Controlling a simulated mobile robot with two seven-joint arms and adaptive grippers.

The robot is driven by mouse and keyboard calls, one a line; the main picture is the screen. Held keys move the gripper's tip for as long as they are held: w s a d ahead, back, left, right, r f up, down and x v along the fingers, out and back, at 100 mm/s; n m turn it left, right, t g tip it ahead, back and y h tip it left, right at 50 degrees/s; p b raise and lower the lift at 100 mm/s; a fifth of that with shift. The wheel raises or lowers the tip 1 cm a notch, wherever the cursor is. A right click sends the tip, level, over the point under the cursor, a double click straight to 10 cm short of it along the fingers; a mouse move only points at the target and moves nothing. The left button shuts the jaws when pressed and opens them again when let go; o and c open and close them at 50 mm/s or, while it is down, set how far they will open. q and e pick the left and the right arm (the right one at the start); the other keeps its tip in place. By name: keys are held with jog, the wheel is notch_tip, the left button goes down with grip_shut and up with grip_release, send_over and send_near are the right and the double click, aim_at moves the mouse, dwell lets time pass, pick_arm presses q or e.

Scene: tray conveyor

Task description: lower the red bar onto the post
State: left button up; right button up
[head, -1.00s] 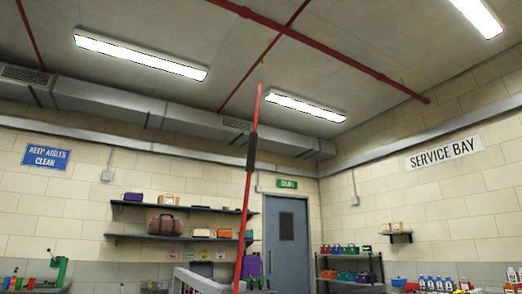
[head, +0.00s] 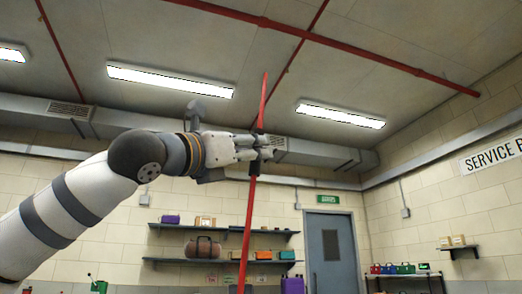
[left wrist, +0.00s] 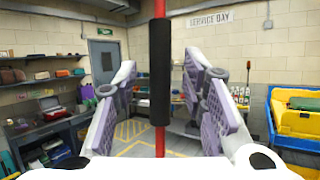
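The red bar (head: 248,215) stands nearly upright in the head view, its top leaning a little right. A dark sleeve sits on its upper part, mostly hidden behind my gripper. My left gripper (head: 264,147) is at this sleeve, with the arm reaching in from the left. In the left wrist view the black sleeve (left wrist: 160,70) runs between the two fingers of my left gripper (left wrist: 160,95). The fingers are apart, with gaps showing on both sides of the sleeve. I cannot make out the post in either view. My right gripper is not in view.
Wall shelves (head: 222,262) with boxes and bags and a grey door (head: 330,252) stand behind the bar. In the left wrist view a workbench (left wrist: 45,130) is on the left and yellow and blue bins (left wrist: 297,120) are on the right. Yellow-marked floor shows between.

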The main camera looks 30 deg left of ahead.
aim_at(253, 148)
pick_arm(q)
jog(key=shift+w+d+r, duration=0.2)
jog(key=shift+w+r, duration=0.65)
jog(key=shift+w, duration=0.45)
grip_shut()
jog(key=shift+f, duration=0.1)
